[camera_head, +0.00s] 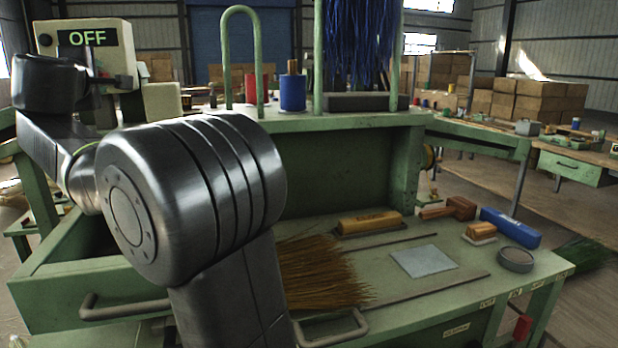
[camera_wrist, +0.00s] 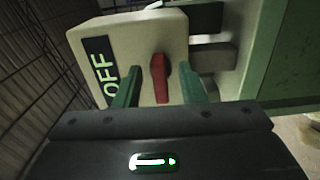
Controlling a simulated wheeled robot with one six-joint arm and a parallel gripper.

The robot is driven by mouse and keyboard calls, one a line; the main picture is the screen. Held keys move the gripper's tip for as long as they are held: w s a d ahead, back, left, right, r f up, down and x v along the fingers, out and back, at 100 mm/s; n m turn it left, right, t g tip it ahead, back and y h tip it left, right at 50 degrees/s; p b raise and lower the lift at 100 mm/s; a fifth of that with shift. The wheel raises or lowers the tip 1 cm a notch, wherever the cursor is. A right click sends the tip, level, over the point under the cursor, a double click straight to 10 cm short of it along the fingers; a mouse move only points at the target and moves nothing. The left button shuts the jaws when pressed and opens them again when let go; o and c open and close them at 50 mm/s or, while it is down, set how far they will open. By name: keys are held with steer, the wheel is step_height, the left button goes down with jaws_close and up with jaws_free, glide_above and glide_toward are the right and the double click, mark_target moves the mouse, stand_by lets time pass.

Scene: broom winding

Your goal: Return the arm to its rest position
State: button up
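My gripper (camera_wrist: 161,88) is open in the wrist view, its two green fingers spread apart. A red switch knob (camera_wrist: 160,78) shows between and beyond the fingers, with a gap on either side; I cannot tell how deep the fingers reach around it. The knob is on a pale control box (camera_wrist: 115,40) whose panel reads OFF. In the head view my arm reaches to the back left, beside the control box (camera_head: 48,40) with its OFF display (camera_head: 87,38). My gripper's fingers cannot be made out there.
A green workbench (camera_head: 450,285) carries a bristle bundle (camera_head: 318,270), a yellow-topped brush (camera_head: 370,222), a grey square sheet (camera_head: 423,261), a blue block (camera_head: 510,227) and a round dark dish (camera_head: 516,259). Blue bristles (camera_head: 360,40) hang above. Green posts (camera_head: 240,50) stand near my arm.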

steer(key=shift+x, duration=1.3)
